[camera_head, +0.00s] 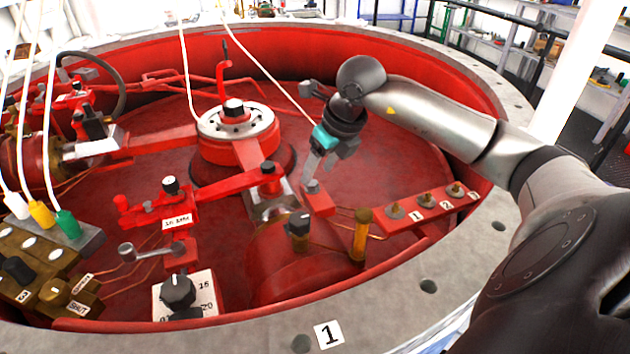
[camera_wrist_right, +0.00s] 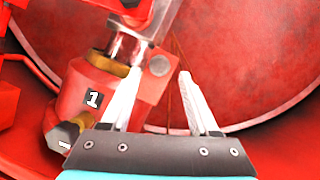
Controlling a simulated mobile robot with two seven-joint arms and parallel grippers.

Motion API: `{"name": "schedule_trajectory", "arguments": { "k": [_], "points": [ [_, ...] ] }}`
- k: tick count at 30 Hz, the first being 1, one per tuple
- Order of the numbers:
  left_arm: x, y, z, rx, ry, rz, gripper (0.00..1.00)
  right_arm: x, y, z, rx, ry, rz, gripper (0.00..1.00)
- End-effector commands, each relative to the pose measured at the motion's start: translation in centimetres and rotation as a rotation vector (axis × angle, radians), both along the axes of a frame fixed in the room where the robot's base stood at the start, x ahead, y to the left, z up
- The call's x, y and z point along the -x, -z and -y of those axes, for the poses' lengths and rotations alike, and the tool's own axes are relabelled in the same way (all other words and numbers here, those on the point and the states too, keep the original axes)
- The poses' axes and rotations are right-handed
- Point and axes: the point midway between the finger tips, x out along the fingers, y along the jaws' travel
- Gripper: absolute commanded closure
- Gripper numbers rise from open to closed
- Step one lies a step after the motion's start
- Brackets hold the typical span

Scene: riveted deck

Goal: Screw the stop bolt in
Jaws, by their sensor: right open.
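My right gripper (camera_head: 309,178) comes down from the upper right, with its fingers just over a small grey bolt head (camera_head: 312,186) on a red bracket. This looks like the stop bolt, though I cannot be sure. In the right wrist view the jaws (camera_wrist_right: 157,85) are open and nothing is clamped between them. The grey bolt head (camera_wrist_right: 159,65) shows beyond the fingertips, in the gap, on the red bracket (camera_wrist_right: 150,88). I cannot tell how deep the bolt sits, and its shank is hidden. My left gripper is not in view.
In the head view, a brass-coloured post (camera_head: 361,235) and a numbered red rail (camera_head: 430,208) lie to the right. A black knob (camera_head: 299,224) is near.

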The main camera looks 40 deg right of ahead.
Motion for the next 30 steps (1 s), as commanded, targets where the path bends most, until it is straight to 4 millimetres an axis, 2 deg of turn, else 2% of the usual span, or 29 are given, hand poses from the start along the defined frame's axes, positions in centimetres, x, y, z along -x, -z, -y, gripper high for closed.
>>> {"name": "schedule_trajectory", "arguments": {
  "k": [1,3,8,20,30],
  "points": [
    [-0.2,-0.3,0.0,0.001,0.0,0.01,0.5,-0.3,1.0,-0.1,-0.003,0.0,0.0,0.39],
    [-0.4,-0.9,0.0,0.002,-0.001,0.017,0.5,-0.7,1.7,-0.1,-0.002,0.0,0.001,0.39],
    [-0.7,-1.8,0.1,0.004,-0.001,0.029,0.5,-1.1,2.7,-0.1,-0.002,-0.001,0.001,0.39],
    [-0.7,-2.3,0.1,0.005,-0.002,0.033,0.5,-1.3,3.1,-0.1,0.0,0.0,0.001,0.39],
    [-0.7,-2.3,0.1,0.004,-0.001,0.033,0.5,-1.3,3.1,-0.1,-0.001,0.0,0.0,0.77]
  ]
}}
